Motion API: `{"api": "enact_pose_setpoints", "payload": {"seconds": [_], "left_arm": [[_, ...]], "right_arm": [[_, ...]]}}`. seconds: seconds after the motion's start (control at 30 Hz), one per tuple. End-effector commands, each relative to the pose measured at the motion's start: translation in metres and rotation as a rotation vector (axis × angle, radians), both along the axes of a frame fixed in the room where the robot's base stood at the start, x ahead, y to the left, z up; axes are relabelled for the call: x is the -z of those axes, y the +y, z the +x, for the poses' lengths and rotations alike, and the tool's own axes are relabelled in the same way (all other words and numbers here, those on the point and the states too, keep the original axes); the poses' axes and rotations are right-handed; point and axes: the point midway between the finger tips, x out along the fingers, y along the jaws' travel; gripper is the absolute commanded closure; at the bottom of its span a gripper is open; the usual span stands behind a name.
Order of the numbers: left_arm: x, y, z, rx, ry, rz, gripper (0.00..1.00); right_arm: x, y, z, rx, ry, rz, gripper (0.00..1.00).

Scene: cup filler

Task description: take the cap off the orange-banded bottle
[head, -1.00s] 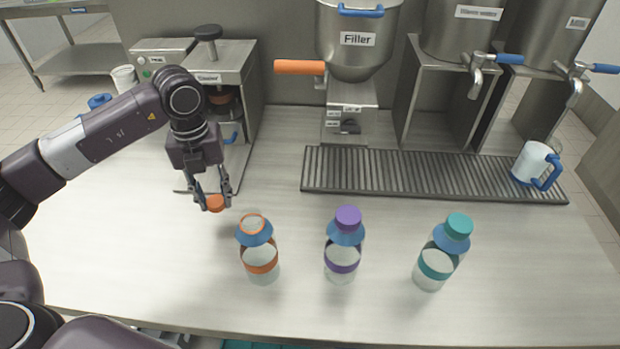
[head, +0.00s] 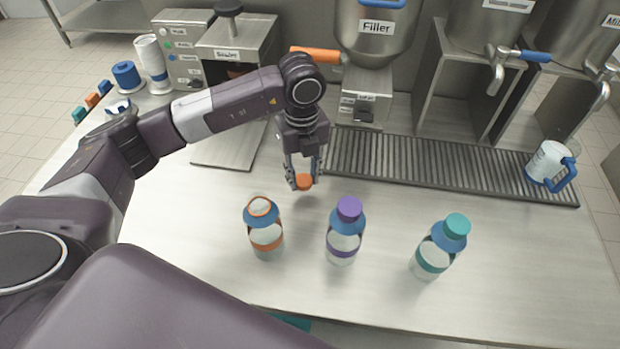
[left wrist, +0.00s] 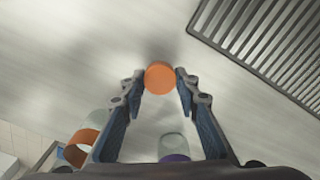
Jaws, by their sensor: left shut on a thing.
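The orange-banded bottle (head: 266,240) stands upright on the table, its neck bare with an orange ring at the mouth. My left gripper (head: 304,182) is shut on the orange cap (head: 304,181), above the table, behind and to the right of that bottle and apart from it. In the left wrist view the cap (left wrist: 160,77) sits between the two fingertips (left wrist: 160,80). The orange-banded bottle shows there at the lower left (left wrist: 82,143). My right gripper is not in view.
The purple-capped bottle (head: 344,238) and the teal-capped bottle (head: 438,250) stand to the right. The drip grate (head: 450,170) lies behind, with a white mug (head: 548,163) at its right end. The filler (head: 375,35) and sealer (head: 235,48) stand at the back. The table's right front is clear.

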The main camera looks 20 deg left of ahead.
Motion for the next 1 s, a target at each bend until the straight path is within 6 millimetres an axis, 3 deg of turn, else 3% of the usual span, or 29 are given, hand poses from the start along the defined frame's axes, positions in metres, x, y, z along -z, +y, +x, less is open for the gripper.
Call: {"api": "enact_pose_setpoints", "payload": {"seconds": [0.1, 0.23, 0.47, 0.83, 0.87, 1.0], "left_arm": [[-0.001, -0.013, 0.003, -0.001, 0.001, 0.0, 1.0], [0.004, -0.015, 0.004, -0.002, 0.002, 0.002, 1.0], [0.032, -0.015, 0.003, -0.002, 0.004, 0.001, 1.0], [0.04, -0.015, 0.004, -0.001, 0.001, 0.001, 1.0], [0.039, -0.015, 0.004, -0.001, 0.001, 0.001, 0.69], [0.038, -0.014, 0.004, -0.001, 0.001, 0.001, 0.53]], "right_arm": [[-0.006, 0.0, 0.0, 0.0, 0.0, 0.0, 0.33], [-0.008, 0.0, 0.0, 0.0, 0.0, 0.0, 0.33], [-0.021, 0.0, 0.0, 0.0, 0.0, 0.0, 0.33], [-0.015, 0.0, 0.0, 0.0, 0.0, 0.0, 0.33], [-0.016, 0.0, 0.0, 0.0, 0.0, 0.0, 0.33], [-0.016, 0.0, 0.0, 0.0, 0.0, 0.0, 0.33]]}}
